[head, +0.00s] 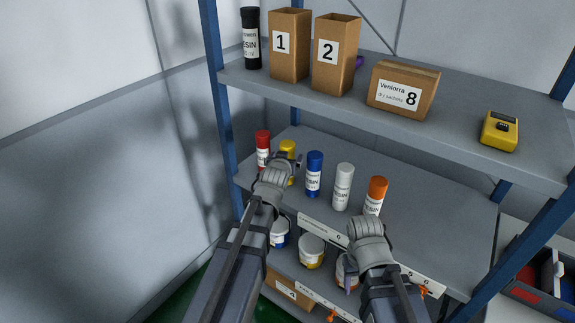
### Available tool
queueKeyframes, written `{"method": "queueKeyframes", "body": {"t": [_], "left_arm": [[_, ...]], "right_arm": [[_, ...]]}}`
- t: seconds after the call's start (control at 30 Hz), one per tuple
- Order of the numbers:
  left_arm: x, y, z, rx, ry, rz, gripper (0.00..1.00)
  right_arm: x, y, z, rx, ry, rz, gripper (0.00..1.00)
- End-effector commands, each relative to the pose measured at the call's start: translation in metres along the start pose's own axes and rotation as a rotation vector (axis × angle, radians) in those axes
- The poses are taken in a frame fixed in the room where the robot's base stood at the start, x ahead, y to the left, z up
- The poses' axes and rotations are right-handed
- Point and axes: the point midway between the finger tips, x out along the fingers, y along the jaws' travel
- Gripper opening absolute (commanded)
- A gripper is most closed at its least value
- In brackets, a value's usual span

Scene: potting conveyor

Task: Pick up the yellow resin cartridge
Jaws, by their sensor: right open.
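The yellow resin cartridge (287,149) stands upright on the middle shelf, between the red cartridge (263,150) and the blue cartridge (314,174). My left gripper (292,163) is in front of the yellow cartridge and covers its lower part. Its fingers are small and partly hidden by the wrist, so I cannot tell whether they touch it or are open. My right gripper (363,233) is open at the shelf's front edge, below the orange cartridge (376,195); its fingers are mostly hidden by its wrist.
A white cartridge (343,187) stands right of the blue one. The upper shelf (455,123) holds boxes, a black cartridge (251,38) and a yellow device (499,131). Tubs (312,251) stand below. A blue post (221,110) is at left. The middle shelf's right part is clear.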

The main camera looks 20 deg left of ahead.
Motion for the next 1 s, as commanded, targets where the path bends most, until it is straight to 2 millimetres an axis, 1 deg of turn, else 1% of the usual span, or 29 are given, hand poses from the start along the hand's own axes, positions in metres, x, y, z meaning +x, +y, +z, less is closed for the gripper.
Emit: {"method": "queueKeyframes", "body": {"t": [0.2,0.33,0.4,0.6,1.0], "left_arm": [[0.031,-0.001,0.008,-0.001,0.000,0.000,0.97],[0.048,-0.001,0.006,0.000,0.000,0.000,0.97],[0.051,-0.002,0.005,0.000,0.000,0.000,0.97],[0.049,-0.002,0.005,0.000,0.000,0.000,0.97],[0.049,-0.002,0.005,0.000,0.000,0.000,0.52]], "right_arm": [[0.019,-0.002,-0.001,0.000,0.000,0.000,0.57],[0.024,-0.002,-0.001,0.000,0.000,0.000,0.57],[0.024,-0.002,-0.001,0.000,0.000,0.000,0.57],[0.023,-0.002,-0.001,0.000,0.000,0.000,0.57],[0.023,-0.002,-0.001,0.000,0.000,0.000,0.57]]}}
